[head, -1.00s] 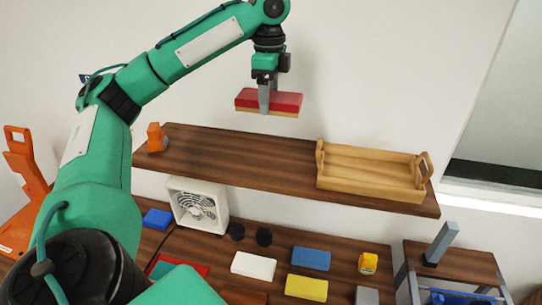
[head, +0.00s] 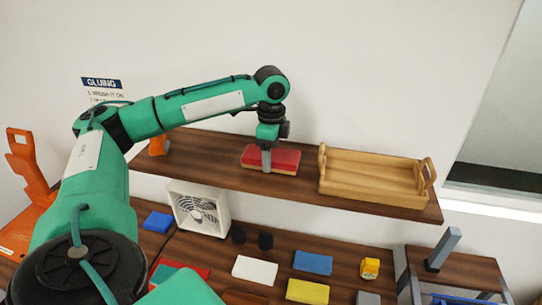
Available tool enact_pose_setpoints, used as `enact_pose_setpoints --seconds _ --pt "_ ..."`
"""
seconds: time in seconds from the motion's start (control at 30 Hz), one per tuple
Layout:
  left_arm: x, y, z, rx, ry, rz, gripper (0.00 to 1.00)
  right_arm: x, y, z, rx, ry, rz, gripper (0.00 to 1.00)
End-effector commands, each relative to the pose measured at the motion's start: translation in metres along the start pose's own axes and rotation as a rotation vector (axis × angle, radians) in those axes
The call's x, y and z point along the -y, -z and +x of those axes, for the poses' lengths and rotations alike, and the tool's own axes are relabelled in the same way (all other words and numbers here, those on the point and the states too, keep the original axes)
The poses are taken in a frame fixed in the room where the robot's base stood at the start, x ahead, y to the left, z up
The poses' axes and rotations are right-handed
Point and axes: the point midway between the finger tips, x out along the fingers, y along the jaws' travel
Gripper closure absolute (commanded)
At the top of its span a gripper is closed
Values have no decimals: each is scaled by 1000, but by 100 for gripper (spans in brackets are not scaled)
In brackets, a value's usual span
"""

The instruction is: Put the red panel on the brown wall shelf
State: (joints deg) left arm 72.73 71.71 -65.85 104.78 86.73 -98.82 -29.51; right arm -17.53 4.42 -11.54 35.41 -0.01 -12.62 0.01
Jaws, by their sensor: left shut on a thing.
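The red panel (head: 284,160) has a red top and a pale wooden edge below. My left gripper (head: 266,168) is shut on it from above, with a grey finger in front of its near side. The panel is level and at the surface of the brown wall shelf (head: 215,163), left of the wooden tray. I cannot tell whether it touches the shelf or hovers just above it. My right gripper is not in view.
A wooden tray (head: 370,185) with handles fills the shelf's right part. An orange object (head: 158,146) stands at its left end. Shelf room is clear between that and the panel. Below, a counter holds a white fan (head: 200,208), a blue block (head: 312,262) and a yellow block (head: 307,291).

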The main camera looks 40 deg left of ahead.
Motion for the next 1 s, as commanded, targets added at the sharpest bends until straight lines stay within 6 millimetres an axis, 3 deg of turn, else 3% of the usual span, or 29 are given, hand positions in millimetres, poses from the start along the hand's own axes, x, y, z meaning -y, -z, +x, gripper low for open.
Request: enact_pose_setpoints --seconds 0.2,0.53,0.57,0.63,1.0 --pt "0 0 20 0 0 0 59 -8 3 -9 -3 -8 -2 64" --pt "0 0 23 -1 0 0 59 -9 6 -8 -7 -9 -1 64" --pt "0 0 23 -1 1 0 27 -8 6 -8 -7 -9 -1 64" --pt "0 0 23 -1 1 0 13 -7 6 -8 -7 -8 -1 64" --pt "0 0 20 -1 1 0 11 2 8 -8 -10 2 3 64"
